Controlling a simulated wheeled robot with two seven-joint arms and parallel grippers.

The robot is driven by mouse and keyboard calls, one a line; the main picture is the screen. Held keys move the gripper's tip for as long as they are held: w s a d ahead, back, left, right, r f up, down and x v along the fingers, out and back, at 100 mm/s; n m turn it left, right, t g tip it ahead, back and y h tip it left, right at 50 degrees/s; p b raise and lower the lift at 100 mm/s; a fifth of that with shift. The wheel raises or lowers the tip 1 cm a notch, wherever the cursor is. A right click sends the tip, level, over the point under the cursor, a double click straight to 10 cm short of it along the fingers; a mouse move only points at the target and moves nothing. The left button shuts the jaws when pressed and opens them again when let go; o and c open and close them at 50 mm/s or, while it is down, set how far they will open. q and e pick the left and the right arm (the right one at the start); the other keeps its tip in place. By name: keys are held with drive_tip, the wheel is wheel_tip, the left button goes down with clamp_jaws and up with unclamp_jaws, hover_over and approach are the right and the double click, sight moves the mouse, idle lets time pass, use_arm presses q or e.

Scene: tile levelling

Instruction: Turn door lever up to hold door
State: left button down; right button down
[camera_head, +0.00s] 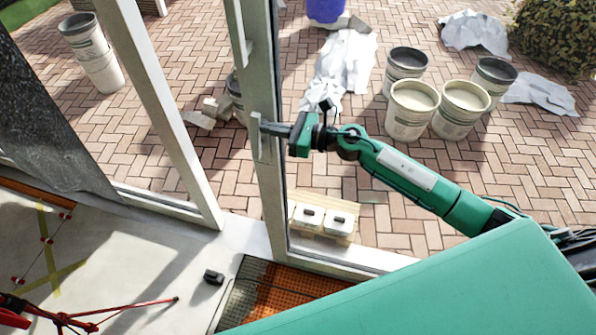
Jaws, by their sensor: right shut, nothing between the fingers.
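The door lever (256,147) is a pale upright handle on the door's grey-white frame post (262,82). My right gripper (267,127) reaches in from the right on a green arm. Its dark fingers are shut with nothing between them. They point left at the post, and their tips are at the lever's upper part; I cannot tell whether they touch it. The fingers cover a little of the lever and post. My left gripper is not in view.
Beyond the glazed frame lie brick paving, several buckets (412,108) and crumpled white sheets (343,62). Two white containers (339,221) stand near the sill. An orange grid mat (285,290) and a small black block (213,277) lie inside. Red rods (125,306) lie at lower left.

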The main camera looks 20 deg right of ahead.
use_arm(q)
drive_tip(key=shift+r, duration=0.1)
use_arm(e)
drive_tip(key=shift+w+a+r, duration=0.4)
drive_tip(key=shift+a, duration=0.15)
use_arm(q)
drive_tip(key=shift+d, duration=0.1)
use_arm(e)
drive_tip(key=shift+r, duration=0.2)
